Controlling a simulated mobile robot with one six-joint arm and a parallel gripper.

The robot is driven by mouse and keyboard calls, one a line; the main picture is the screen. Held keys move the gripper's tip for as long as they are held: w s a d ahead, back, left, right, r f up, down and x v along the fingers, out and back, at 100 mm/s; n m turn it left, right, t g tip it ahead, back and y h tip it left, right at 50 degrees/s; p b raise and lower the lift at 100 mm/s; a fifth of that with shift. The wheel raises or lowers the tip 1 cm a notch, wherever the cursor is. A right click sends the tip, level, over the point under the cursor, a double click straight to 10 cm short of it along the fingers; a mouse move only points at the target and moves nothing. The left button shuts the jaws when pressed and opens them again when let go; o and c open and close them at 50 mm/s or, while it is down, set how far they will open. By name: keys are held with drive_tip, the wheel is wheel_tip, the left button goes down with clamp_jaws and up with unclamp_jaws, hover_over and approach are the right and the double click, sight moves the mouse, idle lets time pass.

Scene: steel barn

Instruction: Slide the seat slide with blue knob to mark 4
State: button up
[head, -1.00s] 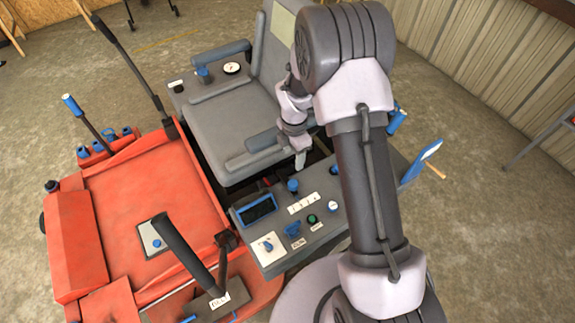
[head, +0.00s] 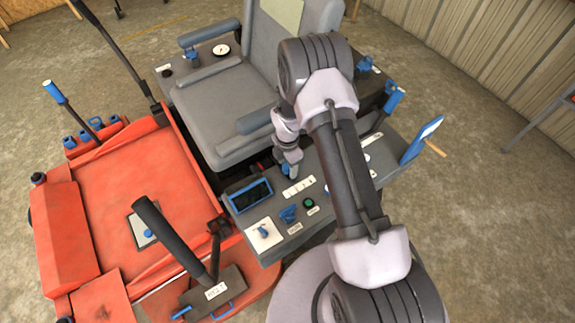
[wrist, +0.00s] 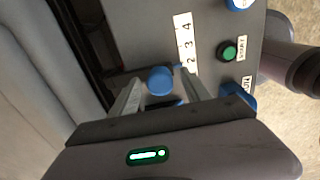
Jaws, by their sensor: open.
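The blue knob (wrist: 160,80) of the seat slide stands between the two open fingers of my gripper (wrist: 158,88) in the wrist view. Whether either finger touches it I cannot tell. A white scale strip (wrist: 186,45) lies beside it, with 4 at the far end, then 3 and 2. The knob is at the low end, below the 2; my right finger covers the strip's end there. In the head view my gripper (head: 289,165) points down at the console, over the knob, which is mostly hidden. The scale strip (head: 298,187) shows just in front.
The console (head: 262,215) also carries a display (head: 249,194), a green button (head: 309,203) and a blue switch (head: 288,214). The grey seat (head: 222,105) with its armrest is close behind my gripper. A blue-handled lever (head: 394,98) stands to the right.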

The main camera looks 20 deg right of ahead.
clamp_jaws()
idle(1.3)
